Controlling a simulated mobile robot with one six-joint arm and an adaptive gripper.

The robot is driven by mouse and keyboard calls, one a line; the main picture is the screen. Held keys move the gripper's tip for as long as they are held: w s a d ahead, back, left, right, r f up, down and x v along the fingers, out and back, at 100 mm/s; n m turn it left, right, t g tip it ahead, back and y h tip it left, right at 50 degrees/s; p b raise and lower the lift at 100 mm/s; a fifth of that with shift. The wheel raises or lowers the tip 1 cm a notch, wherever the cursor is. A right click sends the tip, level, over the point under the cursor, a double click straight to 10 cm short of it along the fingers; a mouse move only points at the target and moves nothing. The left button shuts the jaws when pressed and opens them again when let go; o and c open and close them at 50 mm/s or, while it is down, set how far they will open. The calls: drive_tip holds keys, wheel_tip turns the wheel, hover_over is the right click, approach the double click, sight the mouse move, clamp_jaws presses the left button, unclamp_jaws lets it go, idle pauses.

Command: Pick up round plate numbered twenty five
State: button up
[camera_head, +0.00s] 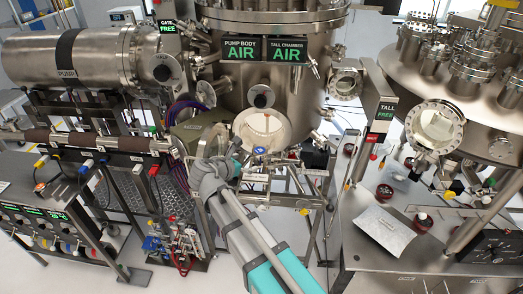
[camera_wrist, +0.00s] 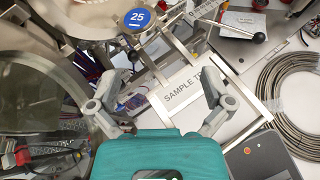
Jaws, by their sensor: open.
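The round blue plate marked 25 (camera_wrist: 137,19) lies at the top of the wrist view, on or just above a metal support. It also shows as a small blue spot in the head view (camera_head: 259,150), in front of the round opening of the tall chamber. My gripper (camera_wrist: 166,78) is open, with its two grey fingers spread wide and nothing between them. The plate is beyond the fingertips, up and to the left of the middle of the gap. In the head view my gripper (camera_head: 240,163) is just below and left of the plate, partly hidden by my arm.
A white surface labelled "SAMPLE T..." (camera_wrist: 186,88) lies beneath the fingers, framed by metal rails. A ball-ended rod (camera_wrist: 258,37) crosses at upper right. Coiled hose (camera_wrist: 290,95) lies at right. The tall chamber (camera_head: 270,80) stands behind; a cluttered bench (camera_head: 445,255) stands at right.

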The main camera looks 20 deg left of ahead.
drive_tip(key=a+n, duration=0.1)
drive_tip(key=s+a+r+t, duration=0.1)
drive_tip(key=a, duration=0.1)
drive_tip(key=shift+s+r+n+y, duration=0.2)
drive_tip(key=shift+n+y, duration=0.1)
drive_tip(key=shift+n, duration=0.1)
drive_tip(key=shift+w+f, duration=0.1)
drive_tip(key=b, duration=0.3)
approach(260, 152)
drive_tip(key=w, duration=0.2)
drive_tip(key=shift+x, duration=1)
drive_tip(key=shift+a+f, duration=0.1)
